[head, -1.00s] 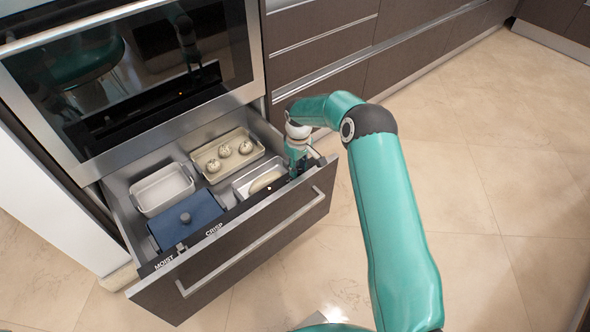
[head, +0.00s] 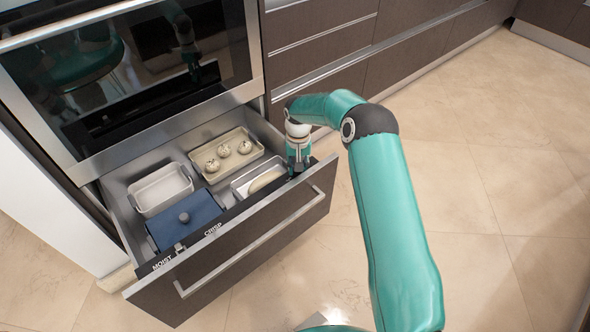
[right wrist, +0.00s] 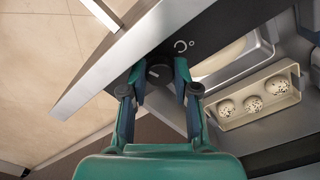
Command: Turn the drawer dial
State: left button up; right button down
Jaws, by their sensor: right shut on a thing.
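The pulled-out drawer (head: 250,262) stands under the oven, with MOIST and CRISP lettered along its dark top edge. My right gripper (head: 296,172) is at the right end of that edge, pointing down; its fingertips are hard to make out there. In the right wrist view the small dark round drawer dial (right wrist: 159,73) sits on the black strip, beside a white curved mark. My right gripper's fingers (right wrist: 158,68) stand on either side of the dial and are shut on it. The dial's setting cannot be read. My left gripper is not in view.
The drawer holds a blue lidded dish (head: 186,220), an empty pale tray (head: 160,190), a beige tray (head: 206,157) with three speckled round items, and a light tray with a pale loaf (head: 266,179). The drawer handle (head: 255,246) runs along its front. Open tiled floor lies right.

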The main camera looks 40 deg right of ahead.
jog(key=m, duration=0.3)
jog(key=shift+m, duration=0.5)
jog(key=c, duration=0.9)
grip_release()
jog(key=shift+o, duration=0.2)
jog(key=shift+r, duration=0.1)
notch_tip(320, 180, up, 12)
jog(key=shift+f, duration=0.2)
